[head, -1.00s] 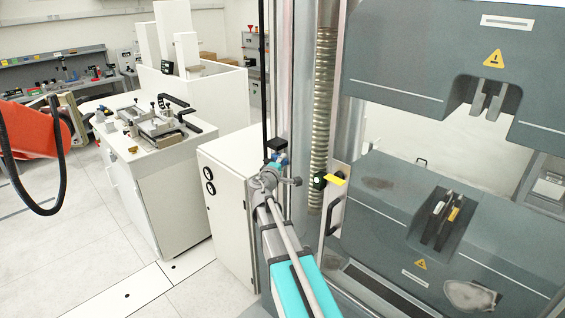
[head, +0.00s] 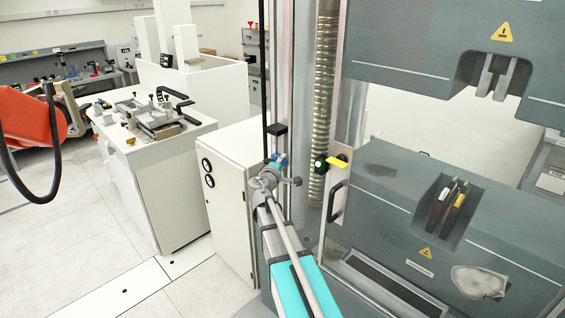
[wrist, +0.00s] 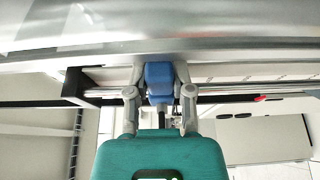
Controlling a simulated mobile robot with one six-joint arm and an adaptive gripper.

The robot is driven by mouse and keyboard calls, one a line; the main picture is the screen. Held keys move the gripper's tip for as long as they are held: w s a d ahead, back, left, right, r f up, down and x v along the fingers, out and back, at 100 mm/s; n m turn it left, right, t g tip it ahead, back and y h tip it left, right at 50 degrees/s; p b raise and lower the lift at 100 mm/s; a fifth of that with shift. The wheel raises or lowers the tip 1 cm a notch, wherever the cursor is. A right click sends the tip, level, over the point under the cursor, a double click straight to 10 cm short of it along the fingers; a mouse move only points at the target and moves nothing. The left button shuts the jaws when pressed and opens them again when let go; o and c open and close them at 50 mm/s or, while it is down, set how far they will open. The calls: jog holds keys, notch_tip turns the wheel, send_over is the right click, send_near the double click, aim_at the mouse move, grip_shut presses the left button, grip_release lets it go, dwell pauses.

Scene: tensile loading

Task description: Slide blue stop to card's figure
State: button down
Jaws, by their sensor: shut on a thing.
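The blue stop (wrist: 159,76) sits between the two grey fingers of my gripper (wrist: 159,88) in the wrist view, against a bright metal rod that runs across the picture. My gripper is shut on it. In the head view, the blue stop (head: 278,160) shows small at the tip of my gripper (head: 272,170), beside the machine's tall upright. A black block (head: 277,130) is above it on the same rod, with a clear gap between. No card with a readable figure shows.
The grey testing machine (head: 400,185) fills the right side. A black knob with a yellow lever (head: 334,162) sticks out right of my gripper. A white cabinet (head: 225,170) stands close to its left. In the wrist view, a small red mark (wrist: 260,98) lies right of the stop.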

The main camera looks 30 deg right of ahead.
notch_tip(320, 180, down, 3)
jog(key=b, duration=0.2)
jog(key=shift+f+b, duration=0.15)
jog(key=shift+b, duration=0.15)
jog(key=shift+c, duration=2.4)
grip_release()
jog(key=shift+s+a, duration=0.1)
jog(key=v, duration=1.1)
jog(key=shift+s+a, duration=0.25)
jog(key=shift+s, duration=0.05)
